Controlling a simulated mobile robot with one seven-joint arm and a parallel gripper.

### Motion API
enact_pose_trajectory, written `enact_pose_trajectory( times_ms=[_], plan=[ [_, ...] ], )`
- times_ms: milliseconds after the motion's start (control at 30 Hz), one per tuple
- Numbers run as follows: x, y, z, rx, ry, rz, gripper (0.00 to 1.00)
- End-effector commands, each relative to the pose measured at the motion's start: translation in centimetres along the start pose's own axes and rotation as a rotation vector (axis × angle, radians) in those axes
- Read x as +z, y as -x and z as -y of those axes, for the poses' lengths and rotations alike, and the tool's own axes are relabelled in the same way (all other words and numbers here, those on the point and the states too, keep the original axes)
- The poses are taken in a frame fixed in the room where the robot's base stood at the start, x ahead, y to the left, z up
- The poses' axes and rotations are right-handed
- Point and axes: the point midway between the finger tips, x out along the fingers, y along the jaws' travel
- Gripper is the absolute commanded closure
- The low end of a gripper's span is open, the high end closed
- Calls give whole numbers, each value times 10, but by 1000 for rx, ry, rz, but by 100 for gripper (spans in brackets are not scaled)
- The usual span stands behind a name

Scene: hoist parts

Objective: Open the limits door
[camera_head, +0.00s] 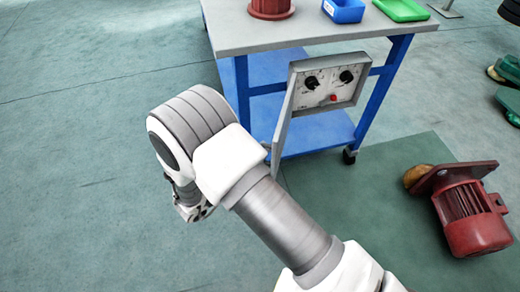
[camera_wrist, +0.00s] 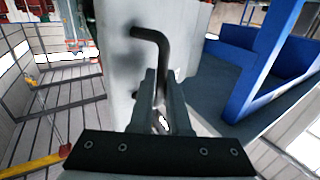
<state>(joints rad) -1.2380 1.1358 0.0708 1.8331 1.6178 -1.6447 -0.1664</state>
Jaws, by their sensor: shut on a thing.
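The limits door (camera_head: 286,118) shows nearly edge-on in the head view, as a thin grey panel standing out from the left side of the control box (camera_head: 349,92). The box face with two black knobs and a red button is uncovered. In the wrist view the door (camera_wrist: 117,75) is a pale grey plate with a bent black handle (camera_wrist: 152,33). My gripper (camera_wrist: 161,82) is shut on this handle, with a finger on each side of it. In the head view my fingers and the handle are hidden.
A workbench with a grey top (camera_head: 300,32) and blue frame stands behind the box, carrying a red part (camera_head: 270,8), a blue bin (camera_head: 343,10) and a green tray (camera_head: 402,9). A red motor (camera_head: 468,215) lies at right. The left floor is clear.

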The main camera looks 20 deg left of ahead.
Motion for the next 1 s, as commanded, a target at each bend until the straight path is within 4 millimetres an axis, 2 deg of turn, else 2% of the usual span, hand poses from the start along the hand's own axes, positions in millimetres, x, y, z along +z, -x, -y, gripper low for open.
enact_pose_trajectory(
  times_ms=[67,100,233,267,533,667,767,1000],
  plan=[
    [0,0,0,0,1,-1,100],
    [0,0,0,0,1,-1,82],
    [0,0,0,-1,1,0,58],
    [0,0,0,-1,1,0,55],
    [0,2,0,-1,0,0,55],
    [-1,12,1,-4,0,2,55],
    [-2,31,0,-5,1,2,55],
    [-2,90,0,-5,1,2,55]
  ],
)
